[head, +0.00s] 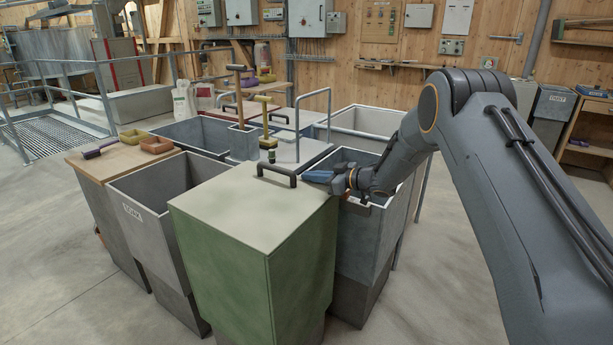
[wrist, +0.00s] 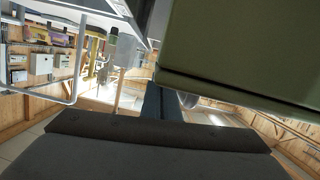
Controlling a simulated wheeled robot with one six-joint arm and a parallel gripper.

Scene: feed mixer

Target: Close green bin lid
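The green bin (head: 228,268) stands at the front centre in the head view. Its pale grey-green lid (head: 235,205) lies flat across the top, with a dark bar handle (head: 276,174) near its back edge; no gap shows under it. My gripper (head: 318,177) is at the lid's back right corner, beside the handle and apart from it. In the wrist view a large green panel (wrist: 245,45) fills the upper right, close to my gripper (wrist: 160,103). The fingers overlap in both views, so their opening is unclear. Nothing held is visible.
An open grey bin (head: 140,215) stands close on the left, and another open grey bin (head: 362,235) stands on the right beneath my arm. More bins and a yellow-handled tool (head: 266,125) stand behind. The floor in front is clear.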

